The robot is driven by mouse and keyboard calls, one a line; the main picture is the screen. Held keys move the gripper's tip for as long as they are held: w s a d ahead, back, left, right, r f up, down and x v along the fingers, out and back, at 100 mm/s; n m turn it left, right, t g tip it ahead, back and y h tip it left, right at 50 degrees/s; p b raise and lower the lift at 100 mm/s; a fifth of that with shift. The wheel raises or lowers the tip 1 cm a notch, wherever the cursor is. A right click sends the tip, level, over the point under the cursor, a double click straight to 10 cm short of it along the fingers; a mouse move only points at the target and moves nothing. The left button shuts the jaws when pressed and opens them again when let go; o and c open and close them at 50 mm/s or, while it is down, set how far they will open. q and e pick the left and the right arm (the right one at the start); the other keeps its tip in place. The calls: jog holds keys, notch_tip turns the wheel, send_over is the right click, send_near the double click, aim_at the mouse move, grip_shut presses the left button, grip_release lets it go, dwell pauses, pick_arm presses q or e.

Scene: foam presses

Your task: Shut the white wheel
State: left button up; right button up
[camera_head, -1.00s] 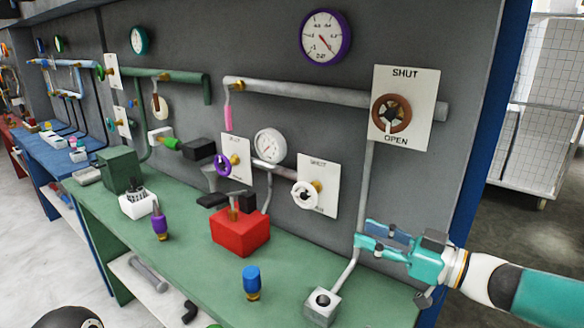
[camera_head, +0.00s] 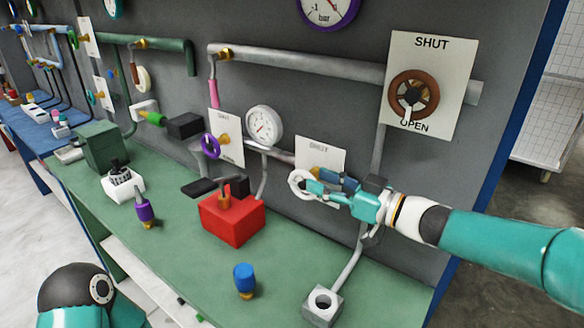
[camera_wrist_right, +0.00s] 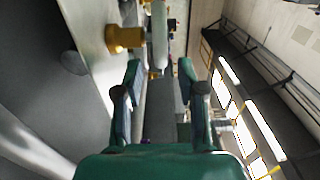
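The white wheel (camera_head: 293,183) sits on a brass stem in front of a white label plate (camera_head: 322,152) on the grey wall. The plate's lettering is too small to read surely. My right gripper (camera_head: 312,190) is at the right side of the wheel and covers part of it. In the right wrist view the wheel (camera_wrist_right: 159,38) shows edge-on, its near rim between the two spread fingertips of the gripper (camera_wrist_right: 160,68). Its brass stem (camera_wrist_right: 124,39) is at the left. The fingers are open, with gaps beside the rim. My left gripper is out of view.
A larger brown wheel (camera_head: 432,98) on a SHUT/OPEN plate is above right. A purple wheel (camera_head: 206,147) and a white gauge (camera_head: 264,125) are to the left. A red box (camera_head: 232,220), blue-topped part (camera_head: 244,277) and grey block (camera_head: 322,307) stand on the green bench (camera_head: 180,225).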

jog(key=p+x, duration=0.1)
jog(key=x, duration=0.6)
jog(key=shift+w+a, duration=0.15)
jog(key=shift+a, duration=0.05)
jog(key=shift+c, duration=0.2)
jog(key=shift+r, duration=0.1)
grip_shut()
